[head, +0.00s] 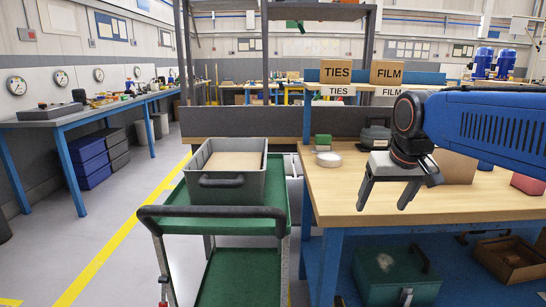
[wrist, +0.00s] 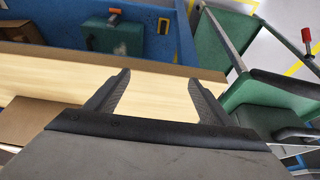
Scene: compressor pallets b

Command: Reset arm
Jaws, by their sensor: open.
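My gripper (head: 384,202) hangs above the wooden workbench (head: 335,205) at the end of my blue arm, at the right of the head view. Its two grey fingers point down and stand apart with nothing between them. In the wrist view my gripper (wrist: 163,98) is also open and empty, with the bench's bare wood and front edge beyond the fingers.
A green cart (head: 190,210) carrying a grey bin (head: 225,197) stands left of the bench. A cardboard box (head: 455,167), a white round item (head: 329,159) and a dark case (head: 375,138) are on the bench. A green box (head: 392,285) sits below. Floor at left is clear.

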